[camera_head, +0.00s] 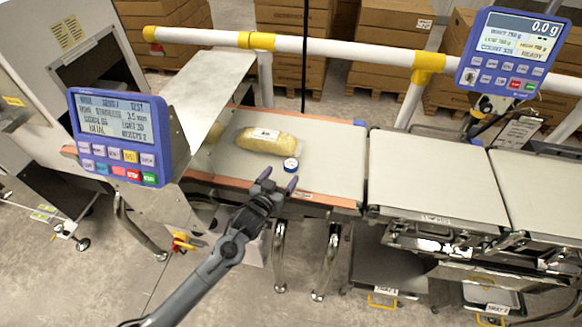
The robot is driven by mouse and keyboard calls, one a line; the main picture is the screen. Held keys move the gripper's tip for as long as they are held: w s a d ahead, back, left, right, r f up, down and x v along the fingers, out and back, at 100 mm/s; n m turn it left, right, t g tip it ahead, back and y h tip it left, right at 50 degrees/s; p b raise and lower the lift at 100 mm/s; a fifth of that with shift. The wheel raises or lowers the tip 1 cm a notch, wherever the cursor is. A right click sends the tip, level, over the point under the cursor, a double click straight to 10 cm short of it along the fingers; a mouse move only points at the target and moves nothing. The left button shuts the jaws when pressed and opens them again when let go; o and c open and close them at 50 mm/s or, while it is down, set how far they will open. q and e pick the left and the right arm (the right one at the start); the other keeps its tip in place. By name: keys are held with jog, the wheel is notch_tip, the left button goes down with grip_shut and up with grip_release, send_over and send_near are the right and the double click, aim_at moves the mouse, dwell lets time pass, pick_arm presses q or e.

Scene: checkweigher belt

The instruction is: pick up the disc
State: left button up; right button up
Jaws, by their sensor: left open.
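The disc (291,164) is small, with a white top and a blue edge. It lies on the grey belt (335,160) near the belt's front edge, beside a wrapped loaf. My left gripper (279,179) is open, with its two dark fingers apart and nothing between them. Its fingertips are just in front of the disc, over the belt's front edge, and appear apart from it. How high the fingertips are above the belt is hard to tell. My right gripper is not in view.
The wrapped loaf (267,141) lies just behind and left of the disc. A blue control panel (120,139) stands at left, close to the belt. A white rail (340,49) runs behind. Flat weighing platforms (435,178) to the right are bare.

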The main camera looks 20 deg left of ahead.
aim_at(290, 164)
pick_arm(q)
jog(key=shift+b+x, duration=0.7)
jog(key=shift+x, duration=2.35)
jog(key=shift+s+f, duration=0.1)
jog(key=c, duration=1.2)
jog(key=shift+c, duration=0.2)
